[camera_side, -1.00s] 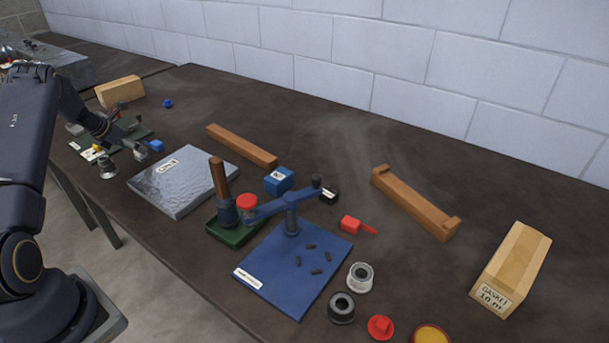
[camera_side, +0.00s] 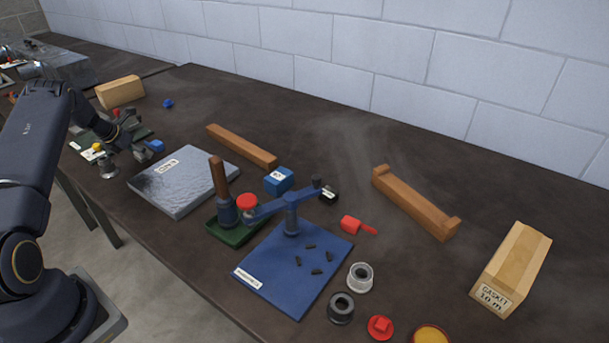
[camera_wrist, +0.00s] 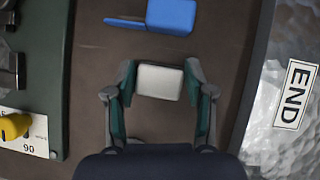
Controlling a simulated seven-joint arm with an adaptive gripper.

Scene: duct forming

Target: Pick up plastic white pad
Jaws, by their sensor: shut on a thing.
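My gripper (camera_wrist: 160,100) is shut on the white pad (camera_wrist: 159,82), which sits between its two fingers in the wrist view. The pad is a small, pale, rounded block. In the side view my gripper (camera_side: 138,152) is at the far left of the bench, and the pad is too small and hidden there to make out. I cannot tell whether the pad touches the bench.
A blue block with a thin tab (camera_wrist: 170,16) lies just ahead of the pad. A silver slab labelled END (camera_wrist: 290,105) is to the right. A green board (camera_wrist: 45,70) with a yellow part (camera_wrist: 14,126) is to the left. A wooden block (camera_side: 119,91) stands behind.

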